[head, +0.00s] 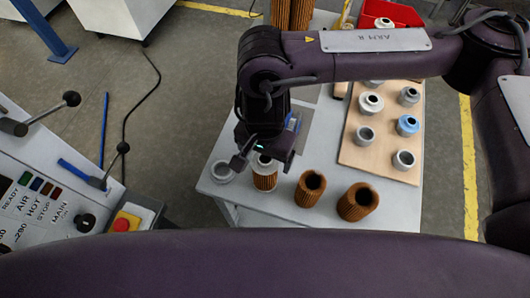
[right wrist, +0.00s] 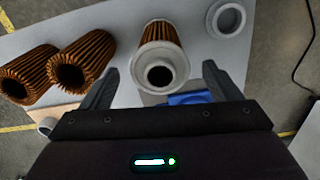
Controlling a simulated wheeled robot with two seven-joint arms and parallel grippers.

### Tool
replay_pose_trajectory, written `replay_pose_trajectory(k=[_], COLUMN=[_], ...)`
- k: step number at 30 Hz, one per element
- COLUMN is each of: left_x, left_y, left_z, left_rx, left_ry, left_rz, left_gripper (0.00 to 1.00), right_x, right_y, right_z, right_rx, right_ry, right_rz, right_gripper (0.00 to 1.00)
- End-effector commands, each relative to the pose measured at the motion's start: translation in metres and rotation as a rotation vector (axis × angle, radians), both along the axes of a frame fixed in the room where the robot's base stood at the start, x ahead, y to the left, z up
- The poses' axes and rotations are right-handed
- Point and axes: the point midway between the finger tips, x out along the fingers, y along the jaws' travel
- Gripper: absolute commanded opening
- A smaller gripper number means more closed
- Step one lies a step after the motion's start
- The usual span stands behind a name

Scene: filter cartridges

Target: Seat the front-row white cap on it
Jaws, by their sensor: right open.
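A brown pleated filter cartridge (head: 265,181) stands upright near the front left of the table, with a white cap (head: 262,163) on its top end. The right wrist view shows the white cap (right wrist: 160,62) with its dark central hole, and the cartridge's pleats (right wrist: 161,31) beyond it. I cannot tell how tightly the cap sits. My right gripper (head: 262,154) is just above the cap. Its fingers (right wrist: 160,70) are spread on both sides of the cap, with a gap on each side. It partly hides the cap in the head view. My left gripper is not in view.
Two uncapped cartridges (head: 310,188) (head: 358,201) are to the right. A pale ring-shaped part (head: 222,172) lies to the left. A wooden board (head: 382,153) carries several caps, including a blue one (head: 407,125). A red bin (head: 393,12) is behind. A control panel (head: 60,200) is at left.

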Motion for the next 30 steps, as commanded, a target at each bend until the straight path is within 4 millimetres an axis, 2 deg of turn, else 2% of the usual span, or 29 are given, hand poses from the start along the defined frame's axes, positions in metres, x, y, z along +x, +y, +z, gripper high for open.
replay_pose_trajectory(k=[5, 12, 16, 21, 30], left_x=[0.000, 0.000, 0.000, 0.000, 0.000], left_y=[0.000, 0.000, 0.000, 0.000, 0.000], left_z=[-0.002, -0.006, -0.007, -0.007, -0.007], left_rx=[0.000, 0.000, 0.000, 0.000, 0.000], left_ry=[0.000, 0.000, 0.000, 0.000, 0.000], left_rz=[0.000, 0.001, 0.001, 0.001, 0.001], left_gripper=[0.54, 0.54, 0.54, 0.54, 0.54], right_x=[0.002, 0.001, 0.001, 0.000, 0.000], right_y=[0.000, 0.000, 0.000, 0.000, 0.000], right_z=[0.015, 0.054, 0.070, 0.077, 0.078], right_rx=[0.001, 0.001, 0.001, 0.000, 0.000], right_ry=[-0.005, -0.006, -0.004, 0.000, 0.000], right_rz=[0.001, 0.002, 0.000, 0.000, 0.000], right_gripper=[0.84, 0.84, 0.84, 0.84, 0.84])
